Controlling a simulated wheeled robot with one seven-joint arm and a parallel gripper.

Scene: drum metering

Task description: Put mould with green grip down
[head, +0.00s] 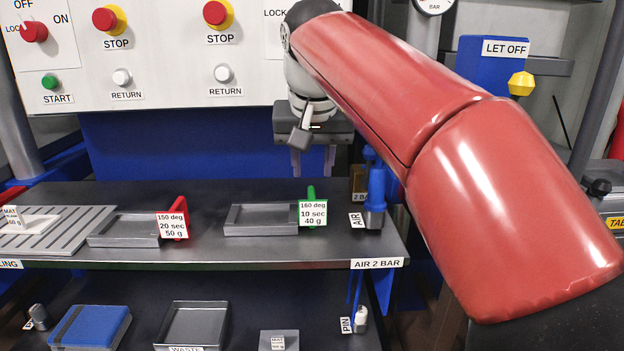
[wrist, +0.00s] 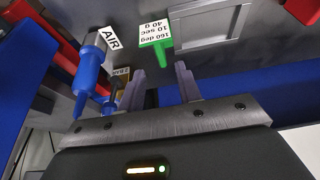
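The mould with the green grip (head: 262,219) rests flat on the upper shelf. Its green grip (head: 311,192) stands at its right end, behind a white tag reading 160 deg, 10 sec, 40 g. In the wrist view the grip (wrist: 157,38) and the grey mould (wrist: 208,22) appear upside down near the top. My gripper (head: 315,160) is behind and above the shelf, apart from the mould. In the wrist view its two fingers (wrist: 161,80) stand apart with nothing between them.
A mould with a red grip (head: 125,231) lies left of it, beside a slatted rack (head: 50,232). The blue AIR tool (head: 376,195) stands at the shelf's right end. The panel (head: 160,50) with buttons rises behind. A blue box (head: 90,327) and a waste tray (head: 192,325) are below.

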